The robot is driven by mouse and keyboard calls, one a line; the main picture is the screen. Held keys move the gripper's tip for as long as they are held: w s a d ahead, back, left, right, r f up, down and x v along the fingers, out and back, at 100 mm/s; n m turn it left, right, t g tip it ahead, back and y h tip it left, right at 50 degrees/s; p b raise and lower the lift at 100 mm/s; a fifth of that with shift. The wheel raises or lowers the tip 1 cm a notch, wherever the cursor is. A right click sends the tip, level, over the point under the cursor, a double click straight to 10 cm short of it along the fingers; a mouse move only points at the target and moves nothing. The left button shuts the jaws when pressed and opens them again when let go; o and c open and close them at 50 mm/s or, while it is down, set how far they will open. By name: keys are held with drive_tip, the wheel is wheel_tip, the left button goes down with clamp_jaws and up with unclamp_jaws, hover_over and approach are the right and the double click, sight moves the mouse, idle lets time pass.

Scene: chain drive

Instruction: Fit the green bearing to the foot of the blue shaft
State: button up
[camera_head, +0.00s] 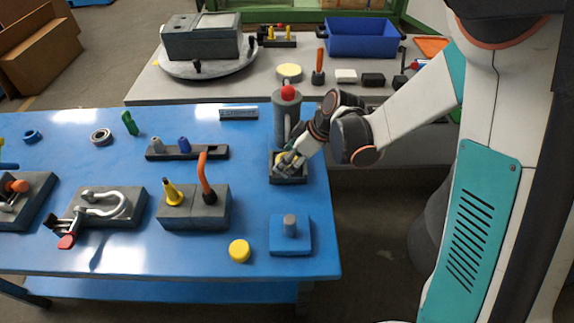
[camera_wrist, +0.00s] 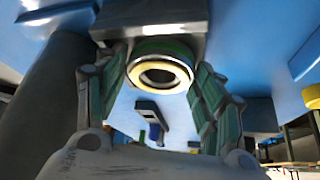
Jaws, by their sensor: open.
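In the wrist view a ring with a green outer band and a cream face (camera_wrist: 160,72), seemingly the green bearing, lies between the two fingers of my gripper (camera_wrist: 160,62). It is against or just below a grey block (camera_wrist: 150,18). The fingers are open on either side of it; I cannot tell whether they touch it. In the head view my gripper (camera_head: 283,163) is at the base of a grey stand with a red ball (camera_head: 288,92), and largely hides the ring. A blue peg (camera_head: 183,145), possibly the blue shaft, stands in a dark rack (camera_head: 215,153); its foot is hidden.
A block with a yellow cone and orange hook (camera_head: 193,208) stands left of the stand. A blue plate with a grey peg (camera_head: 290,238) and a yellow disc (camera_head: 239,251) lie in front. A green piece (camera_head: 130,123) and a metal ring (camera_head: 101,137) are farther left.

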drive_tip(key=shift+r, duration=0.1)
drive_tip(key=c, duration=1)
